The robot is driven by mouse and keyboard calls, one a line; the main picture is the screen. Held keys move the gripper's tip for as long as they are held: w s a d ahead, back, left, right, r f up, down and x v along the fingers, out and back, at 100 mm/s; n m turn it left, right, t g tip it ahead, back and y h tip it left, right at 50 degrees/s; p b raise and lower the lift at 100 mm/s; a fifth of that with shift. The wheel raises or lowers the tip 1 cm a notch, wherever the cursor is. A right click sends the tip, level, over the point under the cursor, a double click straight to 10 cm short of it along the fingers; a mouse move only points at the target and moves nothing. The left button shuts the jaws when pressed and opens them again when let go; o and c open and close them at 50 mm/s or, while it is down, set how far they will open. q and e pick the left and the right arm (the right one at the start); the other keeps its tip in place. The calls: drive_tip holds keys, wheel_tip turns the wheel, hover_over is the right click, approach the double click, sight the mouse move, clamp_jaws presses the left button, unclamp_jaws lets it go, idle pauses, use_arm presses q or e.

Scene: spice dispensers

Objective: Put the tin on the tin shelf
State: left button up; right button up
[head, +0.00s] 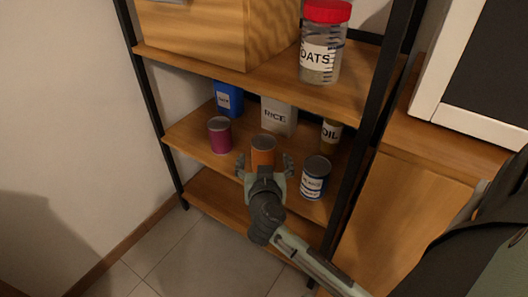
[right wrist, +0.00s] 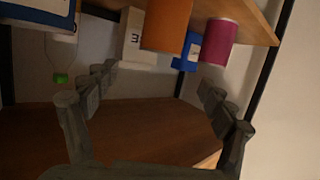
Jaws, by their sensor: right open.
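The orange tin (head: 263,148) stands upright on the middle shelf (head: 185,138), among other tins. My right gripper (head: 265,164) is open and empty in front of it, with one finger to each side of the tin in the head view. The orange tin also shows in the right wrist view (right wrist: 166,24), upside down at the top edge, above the gap between the open fingers (right wrist: 158,82). A magenta tin (head: 220,137) stands to its left. A blue-and-white labelled tin (head: 314,178) stands to its right near the front edge. My left gripper is not in view.
Behind the tins stand a blue box (head: 228,98), a RICE box (head: 278,116) and an OIL container (head: 331,134). The upper shelf holds a wooden box (head: 200,35) and an OATS jar (head: 322,55). The lower shelf (head: 215,198) looks bare where visible. Black posts (head: 150,90) frame the rack.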

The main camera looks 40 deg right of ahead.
drive_tip(key=s+a+f+n+g+y, duration=0.2)
drive_tip(key=s+f+n+g+y, duration=0.1)
drive_tip(key=s, duration=0.7)
drive_tip(key=s+a+f+n+g+y, duration=0.2)
drive_tip(key=s+f+n+g+y, duration=0.1)
drive_tip(key=s, duration=0.8)
drive_tip(key=shift+f+n+g, duration=0.65)
drive_tip(key=shift+n+g, duration=0.55)
